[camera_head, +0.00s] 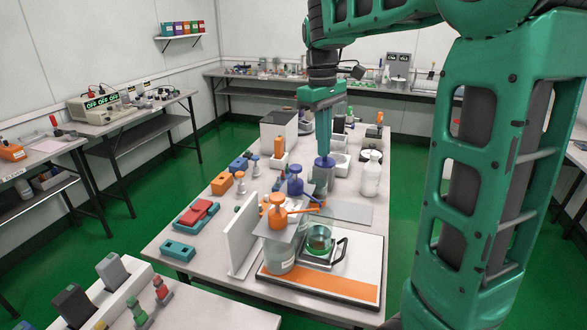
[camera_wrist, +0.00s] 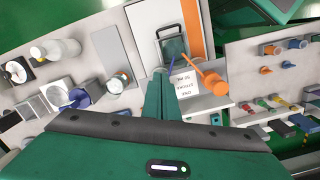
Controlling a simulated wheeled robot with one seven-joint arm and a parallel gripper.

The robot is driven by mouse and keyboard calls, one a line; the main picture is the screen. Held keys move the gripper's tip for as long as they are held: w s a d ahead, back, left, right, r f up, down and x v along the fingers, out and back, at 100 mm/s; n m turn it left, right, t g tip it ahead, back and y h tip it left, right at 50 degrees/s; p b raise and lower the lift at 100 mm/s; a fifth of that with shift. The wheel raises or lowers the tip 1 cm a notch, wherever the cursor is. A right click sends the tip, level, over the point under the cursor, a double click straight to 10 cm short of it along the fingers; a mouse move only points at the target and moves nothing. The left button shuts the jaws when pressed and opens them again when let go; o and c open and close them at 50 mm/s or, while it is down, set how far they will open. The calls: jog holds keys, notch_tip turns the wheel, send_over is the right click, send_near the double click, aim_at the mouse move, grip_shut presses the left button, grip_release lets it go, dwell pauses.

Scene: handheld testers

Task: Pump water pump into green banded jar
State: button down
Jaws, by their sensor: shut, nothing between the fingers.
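An orange pump (camera_head: 277,212) stands on a large clear container at the front of the middle table. Its orange spout reaches right, above the green banded jar (camera_head: 319,238). The jar sits on a small dark stand with a black handle, and it shows in the wrist view (camera_wrist: 173,47) beside the orange pump (camera_wrist: 212,82). No readable label shows which pump holds water. My gripper (camera_head: 311,188) points down behind the jar and orange pump. A blue pump (camera_head: 295,183) stands just behind the orange one.
A white upright panel (camera_head: 244,235) stands left of the orange pump. A white card with print (camera_wrist: 183,86) lies near it. A flat grey plate (camera_head: 352,212) lies on the right.

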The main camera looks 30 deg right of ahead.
aim_at(294, 166)
jog(key=w+a+r+n, duration=0.1)
jog(key=w+a+n, duration=0.2)
jog(key=w+a, duration=0.2)
jog(key=w, duration=0.3)
jog(key=shift+w+r+n, duration=0.2)
jog(key=shift+w+n, duration=0.05)
jog(key=shift+n, duration=0.05)
jog(key=shift+s+d+f, duration=0.15)
jog(key=shift+f, duration=1.5)
jog(key=shift+s+d+f, duration=0.1)
jog(key=shift+s+f, duration=0.05)
jog(key=shift+f, duration=1.65)
jog(key=shift+f, duration=0.1)
